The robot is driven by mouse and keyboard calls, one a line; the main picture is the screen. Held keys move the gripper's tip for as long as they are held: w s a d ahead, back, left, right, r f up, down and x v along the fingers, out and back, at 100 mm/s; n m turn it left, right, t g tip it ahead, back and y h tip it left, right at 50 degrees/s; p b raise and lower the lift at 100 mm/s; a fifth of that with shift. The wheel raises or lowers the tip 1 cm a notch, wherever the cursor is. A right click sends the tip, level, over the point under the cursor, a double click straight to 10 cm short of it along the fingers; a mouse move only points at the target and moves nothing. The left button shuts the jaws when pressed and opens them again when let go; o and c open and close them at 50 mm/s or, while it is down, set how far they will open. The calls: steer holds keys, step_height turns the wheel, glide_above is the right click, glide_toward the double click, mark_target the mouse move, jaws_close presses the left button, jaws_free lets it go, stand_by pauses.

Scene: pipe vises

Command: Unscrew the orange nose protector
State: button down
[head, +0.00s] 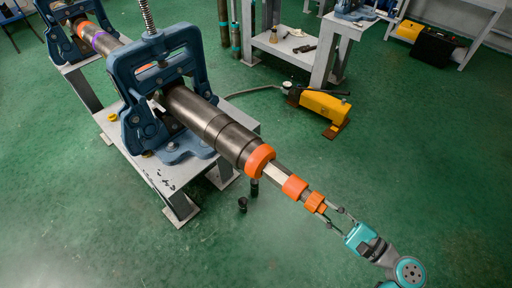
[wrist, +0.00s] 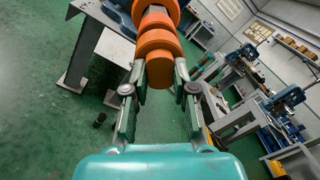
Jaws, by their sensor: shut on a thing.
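A dark steel pipe (head: 205,120) is clamped in a blue vise (head: 160,75) and points down to the right. An orange collar (head: 260,159) sits at its end. A pale rod (head: 279,173) runs out of it to an orange ring (head: 294,187). The orange nose protector (head: 315,202) is at the tip, nearest my gripper (head: 335,216). In the wrist view, my gripper (wrist: 160,72) has its fingers on either side of the nose protector (wrist: 158,78), shut on it. The orange parts hide most of the rod there.
A grey bench (head: 180,185) carries the vise. A yellow pump (head: 322,104) with a hose stands on the green floor (head: 400,150). A small dark cylinder (head: 242,204) stands below the pipe end. More benches are at the back. The floor around my arm is clear.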

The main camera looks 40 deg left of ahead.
steer(key=shift+n, duration=1.3)
steer(key=n, duration=0.3)
steer(key=shift+w+n, duration=0.1)
steer(key=shift+n, duration=0.3)
steer(key=c, duration=1.8)
jaws_free()
jaws_close()
steer(key=shift+d, duration=0.75)
steer(key=shift+d, duration=2.3)
